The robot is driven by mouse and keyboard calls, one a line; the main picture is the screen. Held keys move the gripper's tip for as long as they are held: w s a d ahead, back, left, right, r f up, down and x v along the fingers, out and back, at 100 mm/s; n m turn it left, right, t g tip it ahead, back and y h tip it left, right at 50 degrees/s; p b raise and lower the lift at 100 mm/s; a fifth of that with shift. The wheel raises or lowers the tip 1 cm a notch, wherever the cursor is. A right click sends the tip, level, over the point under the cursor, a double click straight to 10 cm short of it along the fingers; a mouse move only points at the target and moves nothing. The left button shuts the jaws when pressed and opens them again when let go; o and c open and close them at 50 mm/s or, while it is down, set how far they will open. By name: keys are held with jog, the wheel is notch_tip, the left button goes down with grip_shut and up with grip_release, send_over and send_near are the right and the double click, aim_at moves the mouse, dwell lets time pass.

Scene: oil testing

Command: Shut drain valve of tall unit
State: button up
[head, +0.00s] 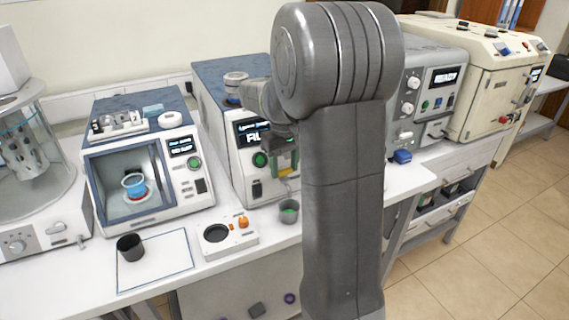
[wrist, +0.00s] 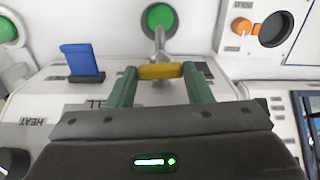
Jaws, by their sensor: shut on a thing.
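The tall unit (head: 210,95) is a white and blue-grey box with a lit display, standing on the bench left of my arm. Its drain valve has a yellow handle (wrist: 160,71) on a metal stem. My gripper (wrist: 160,76) has green fingers, one at each end of the yellow handle, and is shut on it. In the head view my gripper (head: 287,165) is at the unit's lower front, and the yellow handle (head: 289,173) shows just below it. A grey cup with green contents (head: 289,211) stands on the bench below; its green contents (wrist: 160,17) show beyond the valve.
A white holder with an orange knob (head: 228,236) stands left of the cup. A black cup (head: 130,247) stands on a white mat (head: 168,262). A blue tab (wrist: 80,60) is beside the valve in the wrist view. My arm hides part of the bench.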

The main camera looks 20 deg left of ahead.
aim_at(284, 170)
jog(key=shift+m, duration=0.5)
jog(key=o, duration=1)
jog(key=shift+r, duration=0.1)
notch_tip(284, 170, up, 14)
jog(key=shift+f, duration=0.15)
jog(key=shift+f, duration=0.15)
